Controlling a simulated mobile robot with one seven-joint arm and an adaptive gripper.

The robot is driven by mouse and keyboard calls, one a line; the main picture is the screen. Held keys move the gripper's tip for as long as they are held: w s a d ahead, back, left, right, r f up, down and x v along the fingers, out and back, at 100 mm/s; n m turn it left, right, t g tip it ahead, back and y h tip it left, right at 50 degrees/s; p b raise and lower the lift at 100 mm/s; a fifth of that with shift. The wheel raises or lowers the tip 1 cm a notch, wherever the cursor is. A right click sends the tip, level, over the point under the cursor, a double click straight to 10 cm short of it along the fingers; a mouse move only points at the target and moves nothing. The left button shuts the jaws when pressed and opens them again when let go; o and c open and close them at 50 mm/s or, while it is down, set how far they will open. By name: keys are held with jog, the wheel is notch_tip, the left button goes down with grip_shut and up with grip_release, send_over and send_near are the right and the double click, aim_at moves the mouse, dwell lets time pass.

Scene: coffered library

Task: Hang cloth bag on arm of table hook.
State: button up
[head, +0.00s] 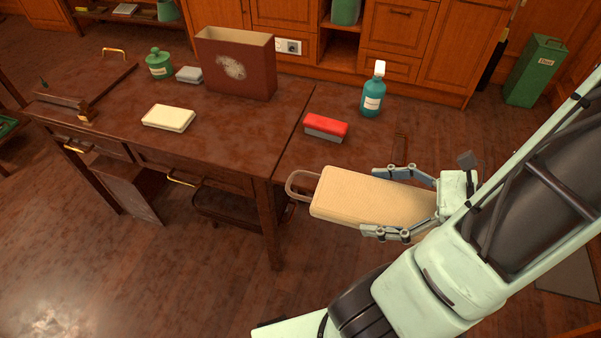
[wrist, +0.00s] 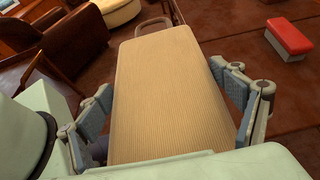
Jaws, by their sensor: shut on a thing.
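My gripper (head: 372,201) is shut on the bag, one finger along each long side. The bag is held out nearly level, in front of the table's near right side, with its handle pointing left in the head view. In the wrist view the bag (wrist: 168,95) fills the middle between the fingers, and its handle (wrist: 155,27) shows beyond the far end. I cannot clearly make out the table hook or its arm in either view.
The dark wooden table (head: 235,130) bears a brown box (head: 236,62), a green jar (head: 159,64), a cream block (head: 168,118), a red-topped block (head: 326,127) and a teal bottle (head: 373,90). A green bin (head: 535,72) stands at the back right. Open floor lies in front.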

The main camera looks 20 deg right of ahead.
aim_at(354, 180)
jog(key=w+f, duration=0.1)
jog(key=w, duration=0.1)
jog(key=w+f+b, duration=0.1)
jog(key=w, duration=0.2)
jog(key=w+f+b, duration=0.1)
jog(key=w+f, duration=0.1)
jog(key=w, duration=0.1)
jog(key=shift+w+a, duration=0.2)
jog(key=shift+w, duration=0.05)
jog(key=w+f+b, duration=0.1)
jog(key=w+f, duration=0.3)
jog(key=f, duration=0.1)
jog(key=shift+w+b, duration=0.3)
jog(key=shift+w, duration=0.05)
jog(key=shift+w+f, duration=0.15)
jog(key=shift+f, duration=0.05)
jog(key=shift+w+f+b, duration=0.15)
jog(key=shift+f+b, duration=0.05)
jog(key=shift+f, duration=0.6)
jog(key=shift+w+f+b, duration=0.1)
jog(key=shift+f+b, duration=0.05)
jog(key=shift+f, duration=0.75)
jog(key=shift+f, duration=0.15)
jog(key=o, duration=1.2)
jog(key=shift+f+b, duration=0.1)
jog(key=shift+b, duration=0.45)
